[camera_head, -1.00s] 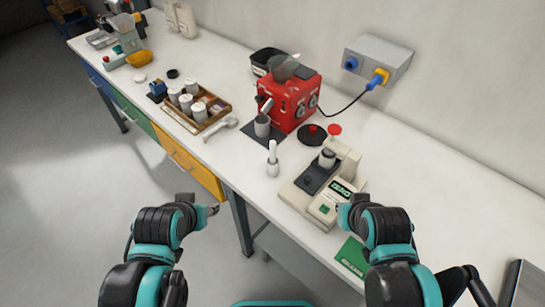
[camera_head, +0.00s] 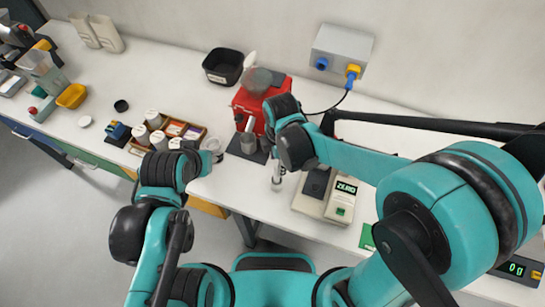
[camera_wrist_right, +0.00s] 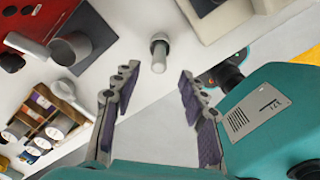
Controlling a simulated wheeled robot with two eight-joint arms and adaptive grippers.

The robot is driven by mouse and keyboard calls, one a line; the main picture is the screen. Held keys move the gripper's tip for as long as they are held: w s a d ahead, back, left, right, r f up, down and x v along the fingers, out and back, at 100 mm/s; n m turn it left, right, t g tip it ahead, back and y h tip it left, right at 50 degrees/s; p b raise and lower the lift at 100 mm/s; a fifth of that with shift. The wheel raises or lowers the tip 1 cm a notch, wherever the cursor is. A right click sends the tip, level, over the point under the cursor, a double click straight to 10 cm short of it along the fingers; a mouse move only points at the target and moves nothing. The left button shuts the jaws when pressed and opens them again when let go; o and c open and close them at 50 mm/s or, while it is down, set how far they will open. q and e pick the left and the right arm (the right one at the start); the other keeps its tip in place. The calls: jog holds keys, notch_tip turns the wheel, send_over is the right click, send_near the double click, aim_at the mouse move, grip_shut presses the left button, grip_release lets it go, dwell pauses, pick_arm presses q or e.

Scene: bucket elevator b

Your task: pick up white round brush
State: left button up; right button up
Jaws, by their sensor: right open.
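The white round brush (camera_head: 277,173) stands upright on the white bench, between the red machine and the beige scale. Its upper part is partly hidden by my right wrist in the head view. In the right wrist view the brush (camera_wrist_right: 159,52) lies ahead of the fingertips, roughly centred between them and apart from both. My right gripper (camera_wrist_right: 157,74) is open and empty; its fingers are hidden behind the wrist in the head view. My left arm is at the left front of the bench; its fingers cannot be made out.
The red machine (camera_head: 246,101) with a grey cup stands behind and left of the brush. The beige scale (camera_head: 311,206) is close on its right. A wooden tray of jars (camera_head: 195,133) is further left. Bare bench lies just around the brush.

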aim_at(277, 177)
jog(key=shift+a+n, duration=0.3)
jog(key=shift+a, duration=0.05)
jog(key=shift+f, duration=0.35)
jog(key=f, duration=0.2)
jog(key=f+b, duration=0.1)
jog(key=f, duration=0.4)
jog(key=shift+w+d+f, duration=0.15)
jog(key=shift+d, duration=0.2)
grip_shut()
